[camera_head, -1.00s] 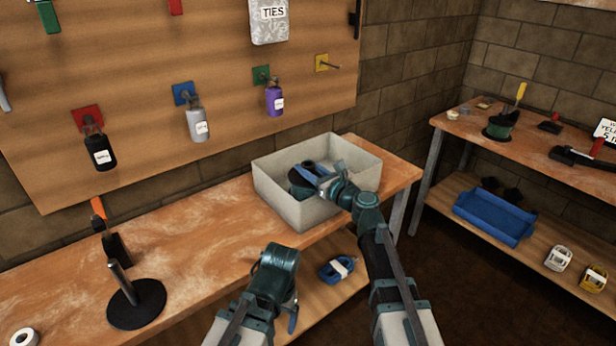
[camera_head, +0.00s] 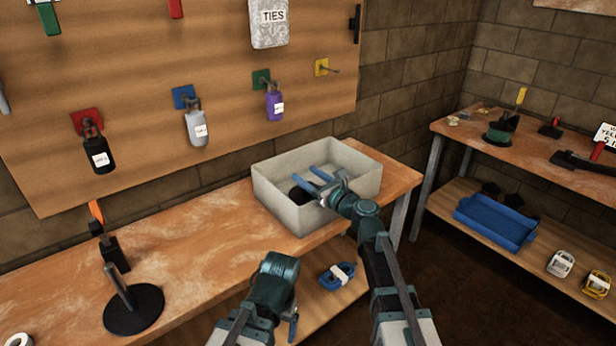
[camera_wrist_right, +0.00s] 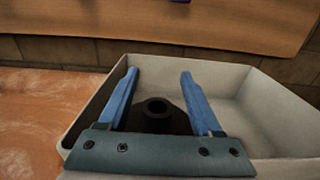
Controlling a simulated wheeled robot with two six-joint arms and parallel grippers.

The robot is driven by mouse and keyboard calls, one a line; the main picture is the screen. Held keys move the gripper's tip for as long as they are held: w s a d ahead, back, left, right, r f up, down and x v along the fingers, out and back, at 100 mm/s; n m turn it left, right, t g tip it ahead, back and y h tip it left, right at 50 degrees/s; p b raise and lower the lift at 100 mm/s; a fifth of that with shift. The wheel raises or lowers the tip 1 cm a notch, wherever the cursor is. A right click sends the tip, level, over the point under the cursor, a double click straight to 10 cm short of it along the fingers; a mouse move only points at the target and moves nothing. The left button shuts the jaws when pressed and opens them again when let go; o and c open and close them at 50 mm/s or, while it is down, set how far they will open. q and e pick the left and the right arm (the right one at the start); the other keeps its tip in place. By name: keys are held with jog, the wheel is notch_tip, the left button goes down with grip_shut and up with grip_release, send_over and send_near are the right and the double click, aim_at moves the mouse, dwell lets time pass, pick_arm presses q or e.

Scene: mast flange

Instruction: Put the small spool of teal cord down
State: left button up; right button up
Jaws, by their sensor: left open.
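A small dark spool (camera_head: 297,193) sits inside the grey bin (camera_head: 283,207) on the bench, partly hidden by the bin's wall and my right gripper. Its raised hub with a round hole shows in the right wrist view (camera_wrist_right: 156,112); its cord's teal colour is not clear. My right gripper (camera_head: 310,178) is open above the spool. In the right wrist view its two blue fingers (camera_wrist_right: 158,76) stand apart on either side of the hub, with gaps showing. My left gripper (camera_head: 292,328) is open, low in front of the bench, mostly hidden by its arm.
A black stand with a post (camera_head: 134,311) is on the bench's left part. Bottles, including a purple one (camera_head: 275,104), hang on the pegboard; a yellow-backed peg (camera_head: 321,67) is bare. A blue bundle (camera_head: 337,276) lies on the lower shelf. The bench between stand and bin is clear.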

jog(key=r+p+v, duration=0.1)
jog(key=v, duration=1.1)
jog(key=shift+r, duration=0.1)
